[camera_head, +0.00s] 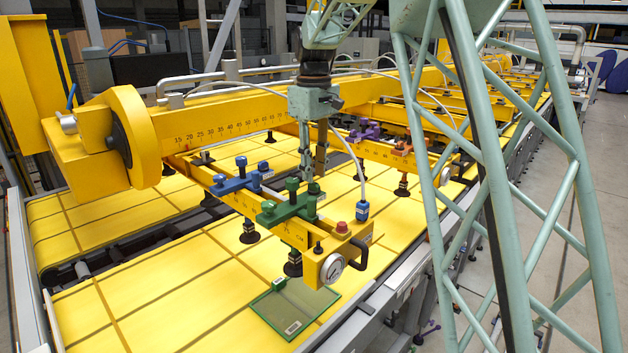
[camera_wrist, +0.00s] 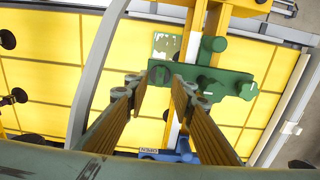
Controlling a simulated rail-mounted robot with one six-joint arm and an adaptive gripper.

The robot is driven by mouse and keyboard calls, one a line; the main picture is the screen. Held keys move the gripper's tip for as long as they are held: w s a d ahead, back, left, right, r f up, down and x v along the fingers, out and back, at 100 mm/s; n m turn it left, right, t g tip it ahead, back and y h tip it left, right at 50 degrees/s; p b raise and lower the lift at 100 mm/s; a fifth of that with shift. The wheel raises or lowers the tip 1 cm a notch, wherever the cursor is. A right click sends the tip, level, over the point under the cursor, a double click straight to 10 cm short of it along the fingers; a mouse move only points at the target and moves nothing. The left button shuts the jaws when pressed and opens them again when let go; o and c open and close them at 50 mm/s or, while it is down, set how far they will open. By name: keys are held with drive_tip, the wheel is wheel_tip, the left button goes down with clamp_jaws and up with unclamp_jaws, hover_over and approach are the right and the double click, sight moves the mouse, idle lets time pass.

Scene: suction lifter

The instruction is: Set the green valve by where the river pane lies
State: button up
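The green valve (camera_head: 290,208) sits across the near end of the yellow lifter beam and has several upright green knobs. It also shows in the wrist view (camera_wrist: 232,82), just beyond my fingertips. A green-edged glass pane (camera_head: 297,305) lies flat on the yellow table below the beam's near end; its small label is unreadable. My gripper (camera_head: 313,176) is above the green valve, pointing down. Its fingers (camera_wrist: 160,92) are apart, with nothing visible between them.
A blue valve (camera_head: 233,178) sits farther back on the same beam. Purple (camera_head: 366,131) and orange (camera_head: 397,152) valves are on another arm. A round gauge (camera_head: 332,268), red button (camera_head: 342,228) and blue hanging connector (camera_head: 362,211) are near the beam's end. Suction cups hang below.

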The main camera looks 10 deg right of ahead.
sight(314, 183)
drive_tip(key=shift+f, duration=1.65)
clamp_jaws()
